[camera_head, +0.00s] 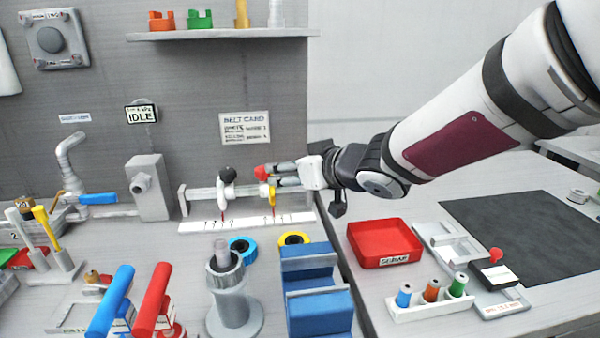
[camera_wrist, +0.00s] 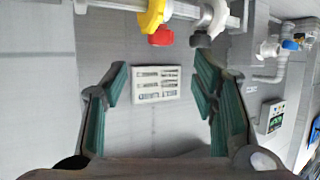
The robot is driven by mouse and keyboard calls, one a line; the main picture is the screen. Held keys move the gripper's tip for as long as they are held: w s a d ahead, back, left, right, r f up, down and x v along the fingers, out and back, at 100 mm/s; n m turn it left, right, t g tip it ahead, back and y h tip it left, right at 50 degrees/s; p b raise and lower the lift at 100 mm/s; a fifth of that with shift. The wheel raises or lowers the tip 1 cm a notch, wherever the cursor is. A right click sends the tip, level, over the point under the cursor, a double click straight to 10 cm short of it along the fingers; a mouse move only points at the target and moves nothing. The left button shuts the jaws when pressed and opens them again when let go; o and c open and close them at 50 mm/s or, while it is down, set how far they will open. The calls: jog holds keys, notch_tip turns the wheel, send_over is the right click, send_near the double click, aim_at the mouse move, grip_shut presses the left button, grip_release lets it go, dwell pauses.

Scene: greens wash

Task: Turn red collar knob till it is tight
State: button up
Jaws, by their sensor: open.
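The red collar knob (camera_head: 262,172) sits on the yellow collar (camera_head: 272,193), on a horizontal rail (camera_head: 205,194) at the back of the bench. In the wrist view the red knob (camera_wrist: 161,38) shows below the yellow collar (camera_wrist: 152,17), above the space between my fingers.
A black knob (camera_head: 227,174) on a white collar stands left of the red one on the rail. A white scale (camera_head: 240,221) lies below. A red tray (camera_head: 384,242) and blue blocks (camera_head: 315,290) stand in front. A belt card (camera_head: 245,128) hangs behind.

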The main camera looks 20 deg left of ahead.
aim_at(263, 172)
jog(key=b+x, duration=0.2)
jog(key=x, duration=0.9)
jog(key=shift+r, duration=0.1)
jog(key=c, duration=1.2)
